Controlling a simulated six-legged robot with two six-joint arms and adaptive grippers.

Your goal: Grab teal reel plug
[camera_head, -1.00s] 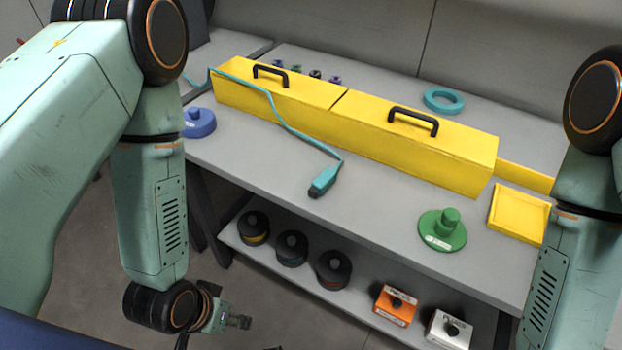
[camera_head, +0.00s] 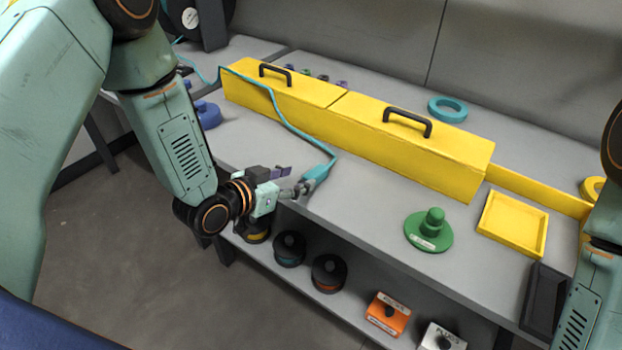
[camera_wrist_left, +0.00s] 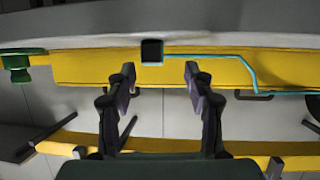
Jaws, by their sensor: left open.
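The teal reel plug (camera_head: 318,171) lies near the front edge of the grey bench at the end of a teal cable (camera_head: 277,108) that runs over the yellow boxes. My left gripper (camera_head: 291,182) is open just in front of the bench edge, close to the plug's near end and partly overlapping it in the head view. In the left wrist view the plug's dark end (camera_wrist_left: 151,50) shows beyond and roughly between the spread, empty fingertips (camera_wrist_left: 159,78), slightly left of their middle. My right arm shows at the right edge, but its gripper is out of view.
Two long yellow boxes (camera_head: 400,144) with black handles stand behind the plug. A green spool (camera_head: 429,232), a yellow tray (camera_head: 513,224) and a teal ring (camera_head: 447,109) are on the bench. A lower shelf holds dark reels (camera_head: 328,273) and an orange box (camera_head: 387,314).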

